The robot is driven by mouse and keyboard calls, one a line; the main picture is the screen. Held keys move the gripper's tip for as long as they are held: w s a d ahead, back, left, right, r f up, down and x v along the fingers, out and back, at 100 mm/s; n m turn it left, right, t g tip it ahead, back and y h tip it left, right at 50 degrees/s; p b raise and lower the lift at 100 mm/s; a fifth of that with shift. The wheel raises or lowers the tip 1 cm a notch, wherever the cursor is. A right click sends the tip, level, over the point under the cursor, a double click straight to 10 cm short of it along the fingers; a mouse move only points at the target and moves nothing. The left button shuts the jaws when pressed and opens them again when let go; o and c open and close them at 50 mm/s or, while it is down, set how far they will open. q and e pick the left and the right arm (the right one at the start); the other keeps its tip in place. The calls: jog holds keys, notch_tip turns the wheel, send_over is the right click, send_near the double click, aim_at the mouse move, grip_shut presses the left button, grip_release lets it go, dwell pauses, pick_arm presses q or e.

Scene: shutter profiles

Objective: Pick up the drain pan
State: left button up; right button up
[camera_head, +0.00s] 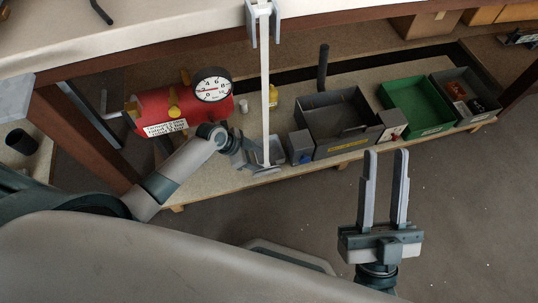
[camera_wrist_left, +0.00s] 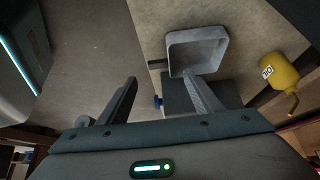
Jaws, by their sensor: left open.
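The drain pan appears to be the small grey square tray (camera_wrist_left: 197,50), open side up in the left wrist view. In the head view the grey pan (camera_head: 276,153) is on the low shelf, partly hidden by a white upright bar and my left gripper. My left gripper (camera_head: 250,152) is at the pan's left side. In the left wrist view its open fingers (camera_wrist_left: 160,88) are apart; the right fingertip overlaps the pan's near edge, and contact cannot be told. My right gripper (camera_head: 384,155) is open and empty, over the floor in front of the shelf.
The white bar (camera_head: 265,90) hangs from the bench edge. A red tank with a gauge (camera_head: 168,105) stands left of the pan, a yellow bottle (camera_head: 273,96) behind it. A blue-fronted box (camera_head: 300,147), a dark bin (camera_head: 340,145) and a green bin (camera_head: 415,122) stand to the right.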

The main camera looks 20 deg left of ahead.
pick_arm(q)
jog(key=shift+b+x, duration=0.5)
jog(key=shift+x, duration=1.45)
pick_arm(e)
jog(key=shift+d+r+t, duration=0.45)
jog(key=shift+r+t, duration=0.05)
jog(key=shift+r, duration=0.2)
jog(key=shift+d+r+t, duration=0.45)
jog(key=shift+r+t, duration=0.05)
jog(key=shift+r, duration=0.2)
